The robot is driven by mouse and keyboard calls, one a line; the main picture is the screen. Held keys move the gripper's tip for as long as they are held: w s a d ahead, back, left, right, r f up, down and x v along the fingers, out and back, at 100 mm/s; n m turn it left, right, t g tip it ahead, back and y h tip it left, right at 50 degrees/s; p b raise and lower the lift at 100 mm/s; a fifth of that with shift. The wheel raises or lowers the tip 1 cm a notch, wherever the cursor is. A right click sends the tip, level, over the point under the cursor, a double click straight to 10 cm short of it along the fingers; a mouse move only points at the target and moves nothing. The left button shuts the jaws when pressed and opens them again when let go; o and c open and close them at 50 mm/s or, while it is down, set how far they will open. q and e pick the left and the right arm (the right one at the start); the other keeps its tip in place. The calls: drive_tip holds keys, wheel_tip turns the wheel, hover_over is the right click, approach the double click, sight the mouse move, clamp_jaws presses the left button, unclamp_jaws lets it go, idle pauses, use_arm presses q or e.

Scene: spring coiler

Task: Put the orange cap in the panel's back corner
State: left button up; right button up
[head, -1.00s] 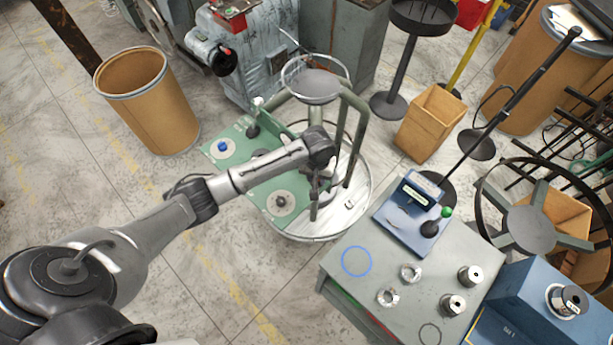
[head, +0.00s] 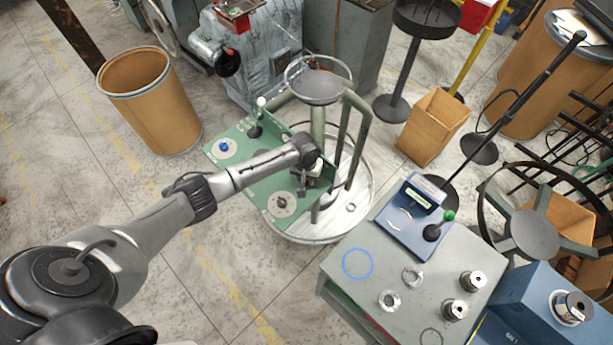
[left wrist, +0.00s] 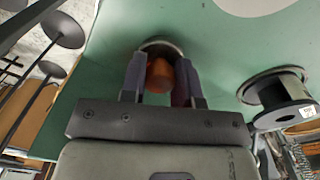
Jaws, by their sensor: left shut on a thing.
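The green panel (head: 256,194) sits at the centre of the head view, with a blue knob (head: 224,146) on a pale disc, a black-based lever (head: 256,130) and a dark knob (head: 282,203) on another pale disc. My left gripper (head: 312,184) is over the panel's right part, mostly hidden by its own wrist. In the left wrist view, its fingers (left wrist: 160,78) are shut on the orange cap (left wrist: 160,74), close to the green surface (left wrist: 222,62). A round, pale-rimmed fitting (left wrist: 162,46) shows just beyond the cap; I cannot tell whether they touch. My right gripper is not in view.
A round stand with upright green posts (head: 356,115) rises beside the panel. A black spool-like knob (left wrist: 278,95) is right of the gripper in the wrist view. A grey bench (head: 385,265) with metal rings stands front right; a brown drum (head: 155,105) stands back left.

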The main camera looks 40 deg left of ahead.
use_arm(q)
drive_tip(key=shift+f, duration=0.1)
drive_tip(key=o, duration=1)
